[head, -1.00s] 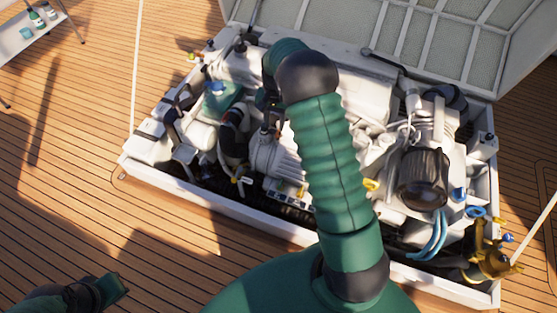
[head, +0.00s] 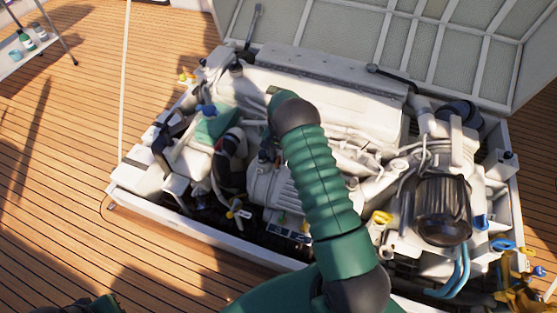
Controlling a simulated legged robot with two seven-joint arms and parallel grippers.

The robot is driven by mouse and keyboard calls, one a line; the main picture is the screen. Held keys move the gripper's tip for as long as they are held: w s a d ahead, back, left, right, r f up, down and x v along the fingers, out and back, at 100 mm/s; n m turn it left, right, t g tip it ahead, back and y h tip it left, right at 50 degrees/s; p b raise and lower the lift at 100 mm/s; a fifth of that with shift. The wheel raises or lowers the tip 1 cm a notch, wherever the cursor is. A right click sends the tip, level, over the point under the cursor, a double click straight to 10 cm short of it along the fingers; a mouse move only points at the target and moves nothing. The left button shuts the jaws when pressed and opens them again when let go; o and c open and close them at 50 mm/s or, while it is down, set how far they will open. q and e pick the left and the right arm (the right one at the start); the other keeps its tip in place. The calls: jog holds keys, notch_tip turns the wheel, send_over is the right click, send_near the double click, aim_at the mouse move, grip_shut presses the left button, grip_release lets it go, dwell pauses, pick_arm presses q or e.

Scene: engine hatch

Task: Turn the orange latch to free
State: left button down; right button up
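I cannot pick out the orange latch for certain. A yellow-orange handle (head: 381,217) shows on the engine just right of my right arm, and a small yellow handle (head: 236,207) sits at the engine's front left. My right arm reaches up over the engine and bends over at the wrist. My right gripper (head: 268,145) is small and dark, pointing down among the engine parts left of the forearm; its fingers are too hidden to read. My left gripper (head: 92,306) is only partly in view at the bottom left edge, over the deck, away from the engine.
The white engine (head: 340,105) fills an open hatch with a raised white rim (head: 200,238). The hatch lid (head: 400,40) stands open behind. A black filter (head: 443,210) and blue hoses (head: 456,275) are at right. A small table (head: 30,52) with bottles stands far left.

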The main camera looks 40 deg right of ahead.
jog(key=shift+a+r, duration=0.1)
jog(key=shift+a, duration=0.35)
jog(key=shift+c, duration=0.4)
jog(key=c, duration=0.5)
jog(key=shift+d, duration=0.2)
grip_shut()
pick_arm(q)
jog(key=shift+s+a+f, duration=0.1)
jog(key=shift+a, duration=0.2)
jog(key=shift+a, duration=0.1)
